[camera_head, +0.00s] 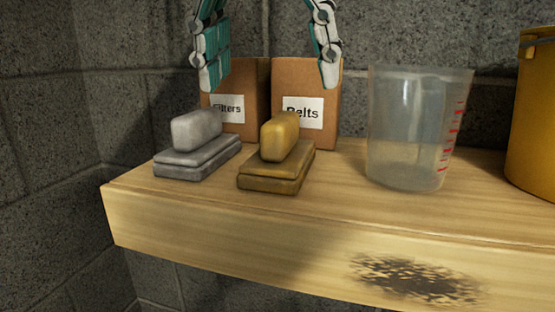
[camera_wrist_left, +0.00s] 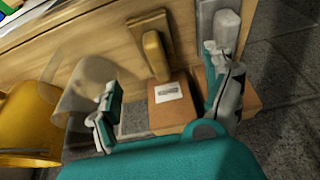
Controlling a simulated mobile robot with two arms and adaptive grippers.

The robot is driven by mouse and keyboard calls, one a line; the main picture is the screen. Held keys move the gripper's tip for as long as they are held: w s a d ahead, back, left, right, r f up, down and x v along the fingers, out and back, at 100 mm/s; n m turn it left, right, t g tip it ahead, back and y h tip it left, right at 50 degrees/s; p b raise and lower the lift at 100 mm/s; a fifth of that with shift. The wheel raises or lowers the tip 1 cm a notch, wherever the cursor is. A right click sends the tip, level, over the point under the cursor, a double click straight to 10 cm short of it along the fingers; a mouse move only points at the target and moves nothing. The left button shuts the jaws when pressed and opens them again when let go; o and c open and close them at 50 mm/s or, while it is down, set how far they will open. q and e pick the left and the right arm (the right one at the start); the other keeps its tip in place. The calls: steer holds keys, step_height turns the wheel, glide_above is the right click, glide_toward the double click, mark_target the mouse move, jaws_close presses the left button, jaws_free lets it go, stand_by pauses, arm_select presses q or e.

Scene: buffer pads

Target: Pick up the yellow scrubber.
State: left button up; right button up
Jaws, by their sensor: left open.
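The yellow scrubber (camera_head: 276,170) sits on the wooden shelf, with a raised handle block on a flat base. It also shows in the left wrist view (camera_wrist_left: 155,57), roughly in line with the gap between my fingers. My left gripper (camera_head: 270,80) is open and empty, fingers spread wide. In the head view it hangs above and apart from the yellow scrubber, over the boxes. The fingers also show in the left wrist view (camera_wrist_left: 160,90). My right gripper is in no view.
A grey scrubber (camera_head: 197,148) of the same shape stands close to the left. Boxes labelled Filters (camera_head: 243,137) and Belts (camera_head: 320,130) stand behind. A clear measuring jug (camera_head: 405,150) and a yellow container (camera_head: 535,120) are right. The shelf (camera_head: 270,220) is bare in front.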

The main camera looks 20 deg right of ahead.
mark_target(279, 118)
arm_select(q)
steer(key=x, duration=0.3)
steer(key=shift+w+d+f, duration=0.2)
steer(key=shift+f, duration=0.5)
steer(key=p+x, duration=0.1)
steer(key=x, duration=0.2)
steer(key=shift+w+d+f+p, duration=0.1)
steer(key=shift+d+f+p, duration=0.05)
steer(key=shift+f+p, duration=0.15)
steer(key=shift+w+d+f, duration=0.1)
steer(key=shift+w+f, duration=0.05)
steer(key=shift+f, duration=0.15)
steer(key=shift+c, duration=0.4)
steer(key=c, duration=1.1)
steer(key=shift+c, duration=0.8)
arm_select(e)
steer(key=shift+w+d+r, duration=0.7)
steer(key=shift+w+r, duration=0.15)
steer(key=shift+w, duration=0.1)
arm_select(q)
steer(key=shift+r, duration=0.15)
